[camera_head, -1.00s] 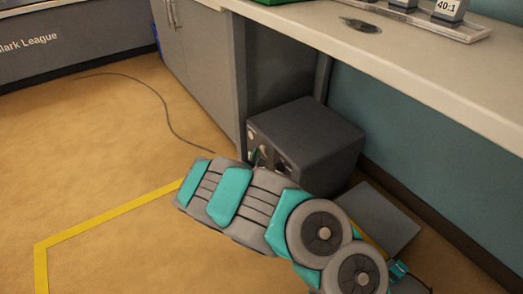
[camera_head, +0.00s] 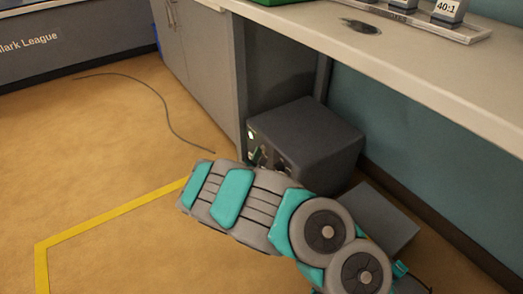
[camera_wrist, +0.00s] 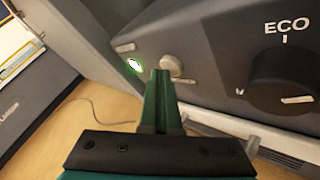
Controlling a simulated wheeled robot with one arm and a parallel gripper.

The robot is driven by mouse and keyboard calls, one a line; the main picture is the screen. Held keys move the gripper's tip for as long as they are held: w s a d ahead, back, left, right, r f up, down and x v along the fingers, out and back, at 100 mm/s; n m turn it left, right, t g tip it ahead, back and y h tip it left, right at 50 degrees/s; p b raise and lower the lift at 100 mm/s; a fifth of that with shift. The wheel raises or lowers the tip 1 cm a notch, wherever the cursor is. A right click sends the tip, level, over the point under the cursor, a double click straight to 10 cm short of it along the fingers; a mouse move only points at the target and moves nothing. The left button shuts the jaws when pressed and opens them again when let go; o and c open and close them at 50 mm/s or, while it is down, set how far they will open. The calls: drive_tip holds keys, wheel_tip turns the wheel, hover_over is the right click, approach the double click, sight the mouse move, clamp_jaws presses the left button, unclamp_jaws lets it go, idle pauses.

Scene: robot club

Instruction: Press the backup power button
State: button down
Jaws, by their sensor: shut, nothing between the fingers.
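The dark grey power unit (camera_head: 312,135) stands on the floor under the workbench, its front turned left. In the wrist view its front panel (camera_wrist: 215,60) has a pale round button (camera_wrist: 172,66), a small lamp (camera_wrist: 134,65) glowing white and green, and a large dark knob (camera_wrist: 285,78) marked ECO. My gripper (camera_wrist: 160,76) is shut and empty. Its green fingertips are at the lower left edge of the button; I cannot tell whether they touch it. In the head view my arm covers the lower part of the panel and most of the gripper.
The workbench top (camera_head: 430,85) overhangs the unit, and a grey cabinet (camera_head: 200,75) stands to its left. A cable (camera_head: 165,110) lies on the floor. A flat grey box (camera_head: 380,218) is right of my arm. Open floor with yellow tape (camera_head: 110,218) lies left.

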drive_tip(key=shift+s+a, duration=0.2)
drive_tip(key=s+a+p, duration=0.2)
drive_tip(key=s+a, duration=0.1)
drive_tip(key=a, duration=0.2)
drive_tip(key=shift+s, duration=0.2)
idle(0.4)
idle(0.4)
